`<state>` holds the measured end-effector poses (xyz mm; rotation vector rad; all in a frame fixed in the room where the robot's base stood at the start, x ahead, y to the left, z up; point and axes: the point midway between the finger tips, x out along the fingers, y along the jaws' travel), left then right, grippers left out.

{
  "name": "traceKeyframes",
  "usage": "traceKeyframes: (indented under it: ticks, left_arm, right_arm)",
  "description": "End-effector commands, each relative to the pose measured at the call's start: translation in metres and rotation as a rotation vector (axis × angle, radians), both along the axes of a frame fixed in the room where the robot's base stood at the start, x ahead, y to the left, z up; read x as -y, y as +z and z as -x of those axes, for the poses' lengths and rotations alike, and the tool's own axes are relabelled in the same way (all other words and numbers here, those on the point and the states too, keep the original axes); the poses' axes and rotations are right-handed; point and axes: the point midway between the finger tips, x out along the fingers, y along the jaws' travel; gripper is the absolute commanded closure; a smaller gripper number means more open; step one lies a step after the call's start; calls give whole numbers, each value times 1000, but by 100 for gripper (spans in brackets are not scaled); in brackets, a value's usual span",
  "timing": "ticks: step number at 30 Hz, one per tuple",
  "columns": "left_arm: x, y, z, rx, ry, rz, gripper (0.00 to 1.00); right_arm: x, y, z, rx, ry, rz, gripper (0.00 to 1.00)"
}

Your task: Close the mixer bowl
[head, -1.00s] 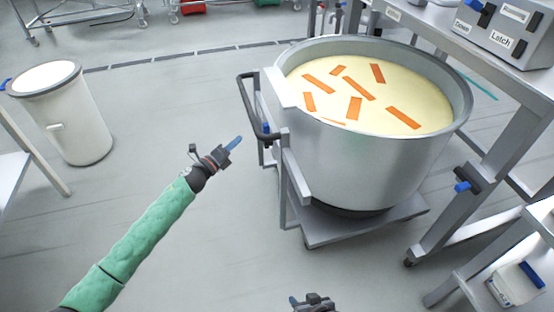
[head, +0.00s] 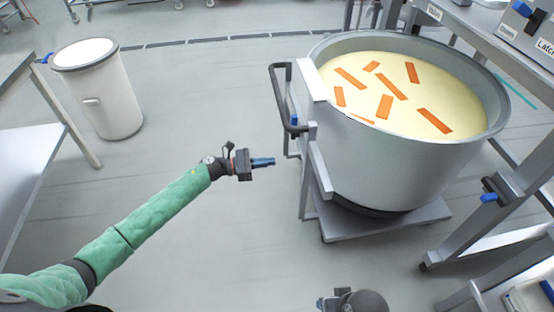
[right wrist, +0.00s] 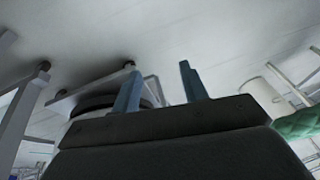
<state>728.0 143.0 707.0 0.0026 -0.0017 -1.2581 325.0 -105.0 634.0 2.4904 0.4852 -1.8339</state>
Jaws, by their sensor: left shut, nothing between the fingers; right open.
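The mixer bowl (head: 410,160) is a large grey metal bowl on a wheeled frame, at the right of the head view. It is open on top and holds a pale yellow mass with several orange strips. A dark handle (head: 279,100) stands on its left side. My left gripper (head: 270,162) is shut and empty, left of the bowl's frame and apart from it. My right gripper (head: 322,303) shows only partly at the bottom edge of the head view. In the right wrist view its two blue fingers (right wrist: 160,90) are apart with nothing between them; the bowl's base is beyond them.
A white bin (head: 100,95) stands at the back left. A pale table (head: 25,165) is at the left edge. A metal frame with a blue-tipped lever (head: 489,197) stands right of the bowl. A control box labelled Latch (head: 530,30) is at the top right. The floor left of the bowl is clear.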

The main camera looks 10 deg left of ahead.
Motion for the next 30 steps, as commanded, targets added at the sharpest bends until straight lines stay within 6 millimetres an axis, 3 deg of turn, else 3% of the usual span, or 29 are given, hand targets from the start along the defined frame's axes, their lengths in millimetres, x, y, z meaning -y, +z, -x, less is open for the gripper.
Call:
traceKeyframes:
  ticks: [18,30]
  left_arm:
    - [100,4,-32,-3,0,2,100]
    - [119,0,-38,-3,0,1,100]
  right_arm:
    - [46,58,19,-119,-42,106,56]
    - [56,63,24,-152,-53,129,56]
